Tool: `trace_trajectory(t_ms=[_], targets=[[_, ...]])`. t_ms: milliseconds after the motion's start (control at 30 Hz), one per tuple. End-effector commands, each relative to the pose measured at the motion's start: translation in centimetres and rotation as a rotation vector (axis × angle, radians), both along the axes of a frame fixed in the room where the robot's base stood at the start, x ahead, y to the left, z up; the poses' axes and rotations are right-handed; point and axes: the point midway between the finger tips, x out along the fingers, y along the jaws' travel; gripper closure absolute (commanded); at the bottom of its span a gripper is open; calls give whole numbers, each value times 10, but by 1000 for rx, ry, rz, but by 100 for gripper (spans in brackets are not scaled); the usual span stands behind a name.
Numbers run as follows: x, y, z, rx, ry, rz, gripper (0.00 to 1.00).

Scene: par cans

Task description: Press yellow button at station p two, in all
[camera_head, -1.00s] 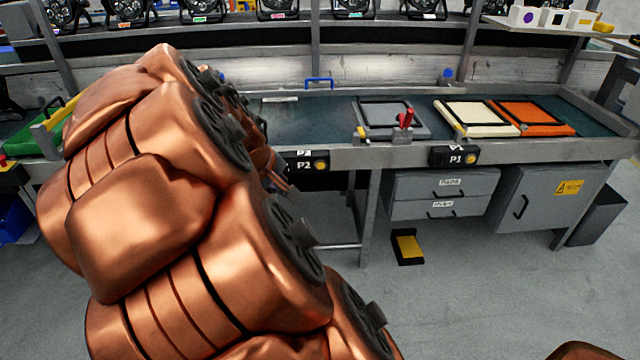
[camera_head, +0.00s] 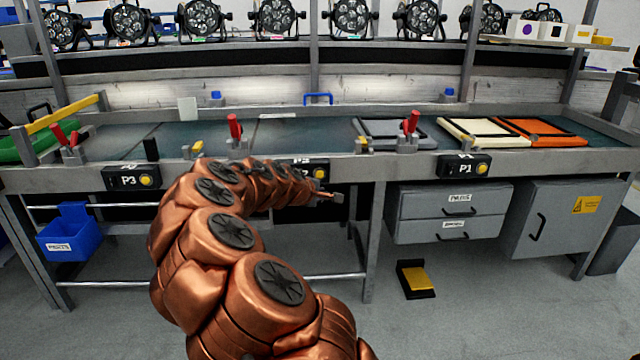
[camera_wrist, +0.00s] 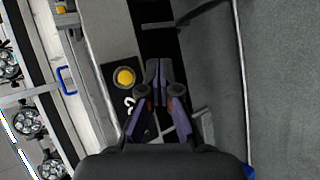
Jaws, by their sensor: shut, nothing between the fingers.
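The P2 station box is a black box on the bench's front edge, and its yellow button (camera_head: 319,172) shows just above my gripper in the head view. In the wrist view the yellow button (camera_wrist: 125,77) sits on the black box, left of my fingertips and apart from them. My gripper (camera_wrist: 158,68) is shut and empty. In the head view my gripper (camera_head: 335,197) is in front of and slightly below the P2 box, and my arm covers part of the box's label.
The P3 box (camera_head: 131,178) is to the left and the P1 box (camera_head: 464,165) to the right. Red-handled clamps (camera_head: 235,127) stand along the bench edge. Drawers (camera_head: 449,212) and a cabinet (camera_head: 549,206) are below right. A yellow pedal (camera_head: 416,279) is on the floor.

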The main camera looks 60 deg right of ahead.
Motion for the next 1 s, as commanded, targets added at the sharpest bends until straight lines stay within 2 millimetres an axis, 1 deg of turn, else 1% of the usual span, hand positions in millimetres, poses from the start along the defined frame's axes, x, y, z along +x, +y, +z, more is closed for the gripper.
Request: trace_trajectory(t_ms=[267,433,1000], targets=[[0,0,1,-1,-1,0,100],[3,-4,1,-2,-2,-1,100],[34,-41,0,0,-3,2,100]])
